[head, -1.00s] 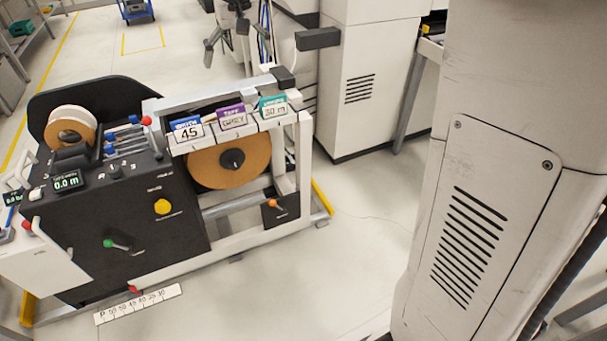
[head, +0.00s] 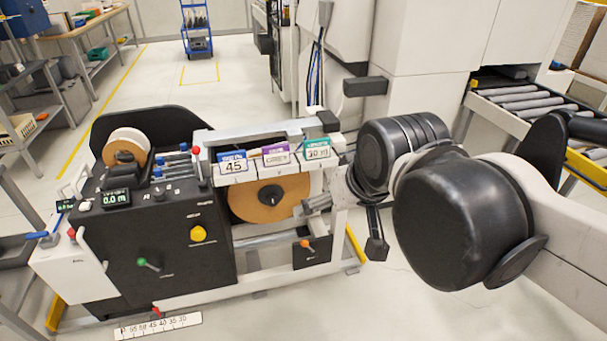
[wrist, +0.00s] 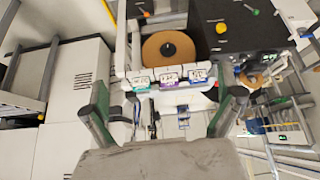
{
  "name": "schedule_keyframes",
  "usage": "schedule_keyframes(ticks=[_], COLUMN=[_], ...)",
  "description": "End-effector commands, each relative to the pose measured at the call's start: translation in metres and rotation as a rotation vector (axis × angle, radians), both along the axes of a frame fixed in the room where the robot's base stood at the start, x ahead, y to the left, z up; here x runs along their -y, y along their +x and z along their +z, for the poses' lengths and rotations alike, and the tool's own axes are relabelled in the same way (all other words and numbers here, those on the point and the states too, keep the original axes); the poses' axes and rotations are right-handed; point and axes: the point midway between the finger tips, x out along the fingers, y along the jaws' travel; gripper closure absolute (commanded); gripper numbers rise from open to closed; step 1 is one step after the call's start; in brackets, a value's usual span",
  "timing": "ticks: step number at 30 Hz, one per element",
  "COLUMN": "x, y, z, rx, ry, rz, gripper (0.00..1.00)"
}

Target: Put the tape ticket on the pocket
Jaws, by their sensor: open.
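The purple tape ticket (head: 275,153) stands in the middle of a row of three on the machine's white front rail. It also shows in the wrist view (wrist: 171,79). The blue ticket marked 45 (head: 232,161) is to its left in the head view, and the teal ticket marked 30 m (head: 316,149) to its right. White numbered pocket fronts (head: 278,170) sit below the tickets. My gripper (wrist: 168,98) is open and empty, its two fingers spread wider than the row, with the tickets beyond them. In the head view the gripper is partly hidden behind my arm.
The edge banding machine carries a large brown tape roll (head: 268,198) under the rail and a smaller roll (head: 126,147) at left. A dark block (head: 366,87) juts out behind the rail. A roller conveyor (head: 522,105) stands at right.

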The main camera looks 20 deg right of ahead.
Motion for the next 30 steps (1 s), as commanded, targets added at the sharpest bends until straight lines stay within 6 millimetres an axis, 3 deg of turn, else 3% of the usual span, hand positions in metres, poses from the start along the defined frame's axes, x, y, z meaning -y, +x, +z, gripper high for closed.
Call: schedule_keyframes(ticks=[3, 7, 30], x=[0.0, 0.0, 0.0], y=[-0.018, -0.027, -0.028], z=[-0.016, -0.024, -0.025], rx=[0.021, 0.032, 0.035], ry=[-0.001, -0.001, -0.001], rz=[0.001, 0.002, 0.002], gripper=[0.0, 0.0, 0.0])
